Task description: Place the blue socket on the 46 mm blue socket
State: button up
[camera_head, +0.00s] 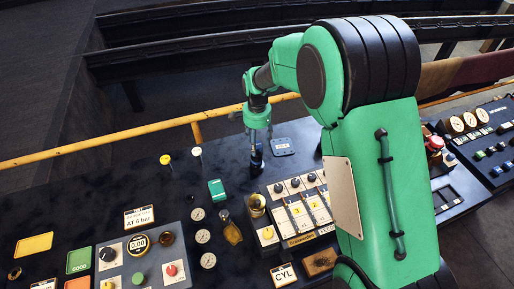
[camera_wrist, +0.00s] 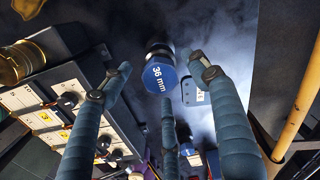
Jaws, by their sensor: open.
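A socket (camera_wrist: 160,74) with a round blue face reading "36 mm" shows in the wrist view, among my spread fingertips with gaps at its sides. In the head view, a dark upright piece, seemingly this socket (camera_head: 257,159), is below my gripper (camera_head: 257,124) on the dark bench top. My gripper also shows in the wrist view (camera_wrist: 161,80), with its blue-grey fingers open and nothing clamped. I cannot make out a label reading 46 mm in either view.
A small blue-grey plate (camera_head: 282,146) lies right of the socket. A control block with white panels (camera_head: 298,207) and a brass-coloured fitting (camera_head: 231,229) stand nearer. A yellow rail (camera_head: 130,134) runs along the far edge.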

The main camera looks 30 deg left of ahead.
jog(key=shift+r, duration=3.55)
jog(key=shift+r, duration=0.1)
